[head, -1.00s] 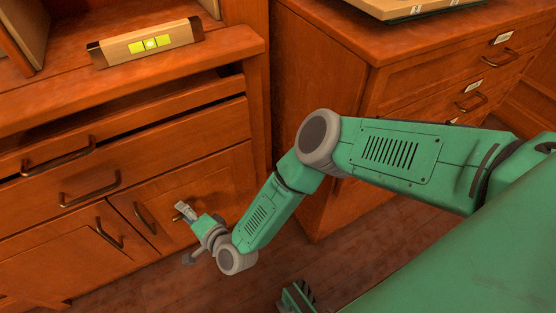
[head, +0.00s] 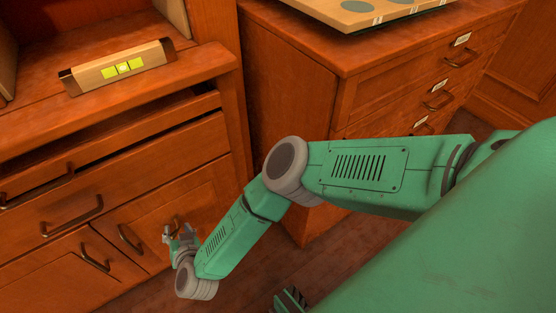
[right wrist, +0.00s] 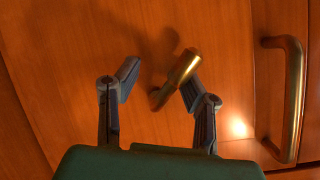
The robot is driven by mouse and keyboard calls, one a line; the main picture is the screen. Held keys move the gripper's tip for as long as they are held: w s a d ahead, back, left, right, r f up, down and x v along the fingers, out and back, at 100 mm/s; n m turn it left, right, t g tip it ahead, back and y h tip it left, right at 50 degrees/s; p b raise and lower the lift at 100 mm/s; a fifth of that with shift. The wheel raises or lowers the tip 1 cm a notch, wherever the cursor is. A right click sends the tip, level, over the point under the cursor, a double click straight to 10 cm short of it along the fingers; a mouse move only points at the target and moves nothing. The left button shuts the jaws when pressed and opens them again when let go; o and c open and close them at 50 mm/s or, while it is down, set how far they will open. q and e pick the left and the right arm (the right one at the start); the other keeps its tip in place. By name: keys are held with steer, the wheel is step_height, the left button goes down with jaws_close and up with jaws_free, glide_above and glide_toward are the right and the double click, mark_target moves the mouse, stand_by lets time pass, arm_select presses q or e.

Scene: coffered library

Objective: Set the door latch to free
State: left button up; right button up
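The door latch is a small brass lever (right wrist: 182,70) on the wooden cabinet door, slanting up to the right in the right wrist view. In the head view the latch (head: 177,221) is small and partly hidden by my gripper. My right gripper (right wrist: 160,80) is open at the door, its two dark fingers apart. The lever lies between the fingertips, close to or touching the right-hand finger; I cannot tell which. In the head view the right gripper (head: 171,237) shows at the lower left, beside the door's handle. My left gripper is not in view.
A curved brass door handle (right wrist: 292,95) stands right of the latch in the wrist view. A slightly open drawer (head: 110,160) is above the door. Another drawer cabinet (head: 300,90) stands to the right.

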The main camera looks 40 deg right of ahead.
steer(key=n+h+b, duration=0.1)
steer(key=d+n+h, duration=0.1)
steer(key=shift+f+n+b, duration=0.3)
steer(key=shift+f+b, duration=0.05)
steer(key=shift+s+r, duration=0.25)
steer(key=s+a+r+n+g+y+p, duration=0.1)
steer(key=s+a+r+n+y+p, duration=0.15)
steer(key=s+r+p, duration=0.45)
steer(key=s+a+r+n+g+y+p, duration=0.1)
steer(key=s+a+r+n+y+p, duration=0.1)
steer(key=s+r+y+p, duration=0.45)
steer(key=s+d+r+g+h+p, duration=0.2)
steer(key=s+d+g, duration=0.2)
steer(key=d, duration=0.6)
steer(key=s+d+r+g+h+p, duration=0.1)
steer(key=s+d+r+g+h, duration=0.1)
steer(key=s+d, duration=0.5)
steer(key=d+r+n+g, duration=0.1)
steer(key=d, duration=0.2)
steer(key=shift+d+r+g+p, duration=0.2)
steer(key=shift+d+g+p, duration=0.1)
steer(key=shift+g+p, duration=0.1)
